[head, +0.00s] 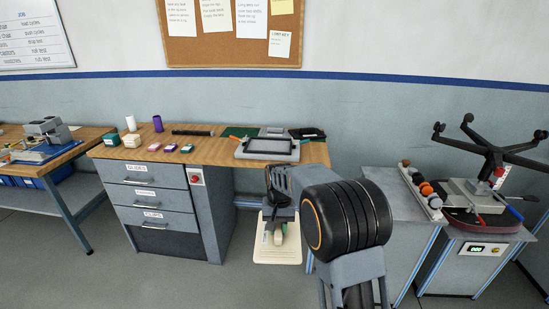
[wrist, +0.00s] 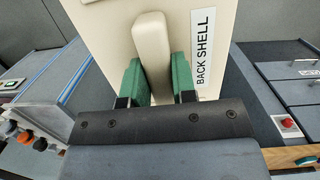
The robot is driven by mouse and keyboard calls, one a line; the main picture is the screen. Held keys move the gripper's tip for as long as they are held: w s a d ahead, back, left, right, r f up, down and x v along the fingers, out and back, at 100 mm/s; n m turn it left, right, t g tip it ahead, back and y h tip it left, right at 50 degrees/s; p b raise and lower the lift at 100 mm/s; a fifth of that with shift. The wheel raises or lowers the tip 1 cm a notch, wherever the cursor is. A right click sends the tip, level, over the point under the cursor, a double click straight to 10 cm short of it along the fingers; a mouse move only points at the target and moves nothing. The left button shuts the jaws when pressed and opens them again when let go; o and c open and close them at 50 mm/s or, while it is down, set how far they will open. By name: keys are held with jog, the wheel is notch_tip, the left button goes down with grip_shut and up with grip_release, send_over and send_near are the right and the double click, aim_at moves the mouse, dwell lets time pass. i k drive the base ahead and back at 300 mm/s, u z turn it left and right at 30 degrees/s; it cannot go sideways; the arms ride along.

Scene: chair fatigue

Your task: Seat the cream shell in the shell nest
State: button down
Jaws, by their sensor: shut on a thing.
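The cream shell (head: 278,255) hangs in front of the workbench in the head view, below the bench top. In the wrist view the shell (wrist: 221,22) is a flat cream panel with a "BACK SHELL" label and a raised cream grip block (wrist: 152,55). My gripper (wrist: 156,80) is shut on that block, with one green pad on each side. In the head view my gripper (head: 278,234) is partly hidden by my dark arm. A grey fixture with a dark rectangular recess (head: 270,148), seemingly the shell nest, sits on the bench top and looks empty.
The wooden bench top (head: 222,153) also carries small coloured blocks (head: 170,147), a purple cylinder (head: 158,123) and a dark bar (head: 193,132). Grey drawers (head: 150,198) stand below. At right, a cabinet (head: 392,190) holds a row of balls, beside an upturned chair base (head: 490,152).

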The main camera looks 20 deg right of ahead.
aim_at(272, 149)
jog(key=u, duration=0.15)
jog(key=k, duration=0.35)
jog(key=z, duration=0.85)
jog(key=i, duration=0.75)
jog(key=u, duration=0.4)
jog(key=i, duration=0.75)
jog(key=u, duration=0.55)
